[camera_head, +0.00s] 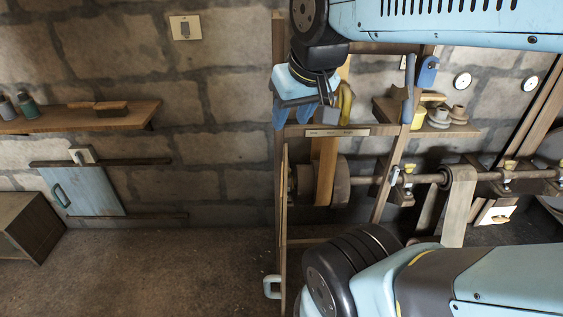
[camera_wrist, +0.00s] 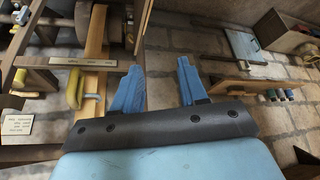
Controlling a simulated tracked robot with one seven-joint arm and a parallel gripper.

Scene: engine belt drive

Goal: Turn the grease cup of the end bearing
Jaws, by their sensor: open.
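A horizontal shaft (camera_head: 425,178) runs along the wall at the right in the head view. Small bearings with brass-yellow tops sit on it, one at its left part (camera_head: 408,170) and one farther right (camera_head: 509,168). I cannot tell which is the end bearing, and the cups are too small to make out well. My gripper (camera_head: 302,113) is open and empty, up and left of the bearings, in front of the wooden frame. In the wrist view its two blue fingers (camera_wrist: 160,70) stand apart with nothing between them, and no bearing cup shows clearly there.
Belts and pulleys (camera_head: 339,180) lie below. A shelf (camera_head: 85,117) and blue panel (camera_head: 85,190) are left. Open floor (camera_head: 150,270) lies lower left.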

